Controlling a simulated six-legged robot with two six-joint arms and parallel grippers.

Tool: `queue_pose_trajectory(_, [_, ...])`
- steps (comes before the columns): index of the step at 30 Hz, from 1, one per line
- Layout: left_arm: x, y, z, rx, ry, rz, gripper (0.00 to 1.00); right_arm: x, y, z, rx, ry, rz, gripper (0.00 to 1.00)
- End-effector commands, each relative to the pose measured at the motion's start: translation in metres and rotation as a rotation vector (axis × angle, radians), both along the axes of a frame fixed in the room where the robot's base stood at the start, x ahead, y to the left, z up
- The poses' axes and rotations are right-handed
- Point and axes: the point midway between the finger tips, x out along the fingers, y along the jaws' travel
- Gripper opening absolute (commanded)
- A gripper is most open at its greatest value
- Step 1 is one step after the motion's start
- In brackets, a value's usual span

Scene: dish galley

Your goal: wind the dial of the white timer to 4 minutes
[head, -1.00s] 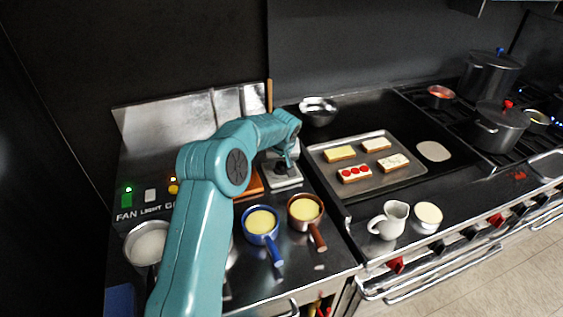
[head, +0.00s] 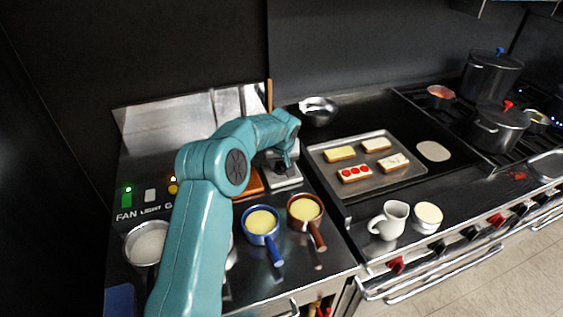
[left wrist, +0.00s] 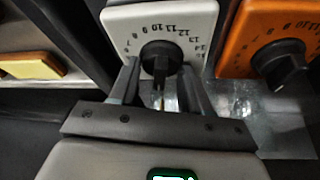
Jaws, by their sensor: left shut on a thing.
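The white timer (left wrist: 190,18) has a flat face with printed numbers and a black dial (left wrist: 161,58). In the head view the white timer (head: 286,183) lies on the steel counter, partly hidden by my arm. My left gripper (left wrist: 160,75) is shut on the black dial, with one finger on each side of it. In the head view my left gripper (head: 283,163) is over the timer. The exact dial setting cannot be read, since the pointer is partly hidden. My right gripper is not in view.
An orange timer (left wrist: 262,22) with its own black dial (left wrist: 281,62) lies close beside the white one. A blue pan (head: 262,223) and a brown pan (head: 305,210) stand in front. A baking tray (head: 335,183) with toasts is to the right.

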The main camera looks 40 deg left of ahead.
Motion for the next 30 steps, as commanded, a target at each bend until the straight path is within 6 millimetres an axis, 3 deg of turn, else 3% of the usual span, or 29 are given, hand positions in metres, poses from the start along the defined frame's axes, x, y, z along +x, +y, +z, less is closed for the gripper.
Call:
queue_pose_trajectory(21, [0.0003, 0.0004, 0.0003, 0.001, -0.002, 0.001, 0.17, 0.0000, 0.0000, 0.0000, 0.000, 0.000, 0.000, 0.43])
queue_pose_trajectory(22, [0.0003, 0.0004, 0.0003, 0.001, -0.002, 0.001, 0.57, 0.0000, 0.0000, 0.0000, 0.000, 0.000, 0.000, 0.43])
queue_pose_trajectory(23, [0.0002, 0.0004, 0.0003, 0.001, -0.001, 0.000, 0.67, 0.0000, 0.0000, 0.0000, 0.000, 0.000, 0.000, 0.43])
queue_pose_trajectory(24, [0.0002, 0.0004, 0.0003, 0.001, -0.001, 0.000, 0.72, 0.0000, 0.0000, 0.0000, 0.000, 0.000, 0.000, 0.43])
queue_pose_trajectory(30, [0.0001, 0.0002, 0.0002, 0.001, -0.001, 0.000, 0.72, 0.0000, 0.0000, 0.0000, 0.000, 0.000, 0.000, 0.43])
